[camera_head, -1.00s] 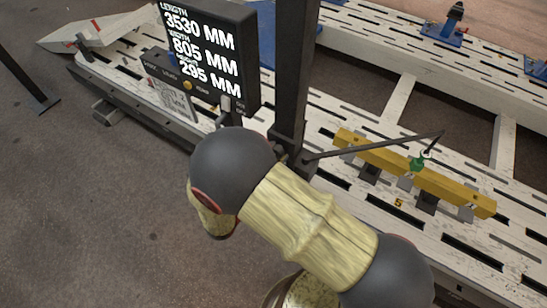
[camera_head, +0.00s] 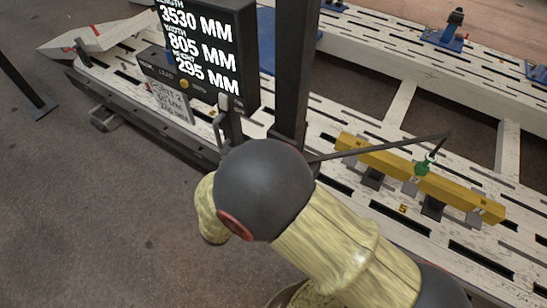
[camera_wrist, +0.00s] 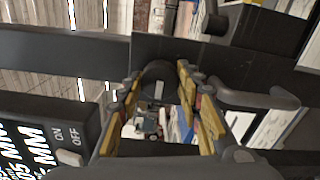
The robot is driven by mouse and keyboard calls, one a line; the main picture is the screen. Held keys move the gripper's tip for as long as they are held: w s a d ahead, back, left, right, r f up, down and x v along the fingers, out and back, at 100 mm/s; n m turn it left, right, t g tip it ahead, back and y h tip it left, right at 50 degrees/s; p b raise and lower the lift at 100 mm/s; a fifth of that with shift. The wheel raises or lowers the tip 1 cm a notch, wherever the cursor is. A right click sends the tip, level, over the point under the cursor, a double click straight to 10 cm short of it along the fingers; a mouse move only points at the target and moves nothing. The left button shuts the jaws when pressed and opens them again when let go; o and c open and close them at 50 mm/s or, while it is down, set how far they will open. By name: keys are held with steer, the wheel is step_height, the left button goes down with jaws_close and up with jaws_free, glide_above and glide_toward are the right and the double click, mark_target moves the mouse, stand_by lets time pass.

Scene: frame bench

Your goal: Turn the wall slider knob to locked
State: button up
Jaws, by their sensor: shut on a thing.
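The slider knob (camera_wrist: 158,78) is a round dark knob with a light mark on its face, on a dark post (camera_wrist: 205,55) in the wrist view. My gripper (camera_wrist: 160,84) has its yellow-padded fingers on either side of the knob and is shut on it. In the head view the dark upright post (camera_head: 294,75) shows, but my own arm hides the knob and my gripper there.
A black display box (camera_head: 205,50) with white figures stands left of the post. Its ON/OFF switch (camera_wrist: 70,157) is close to my gripper. A curved grey handle (camera_wrist: 255,98) lies right of my fingers. A yellow bar (camera_head: 440,187) lies on the slotted bench (camera_head: 350,210).

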stand_by(0.3)
steer(key=o, duration=1.1)
steer(key=shift+o, duration=0.3)
steer(key=v, duration=1.2)
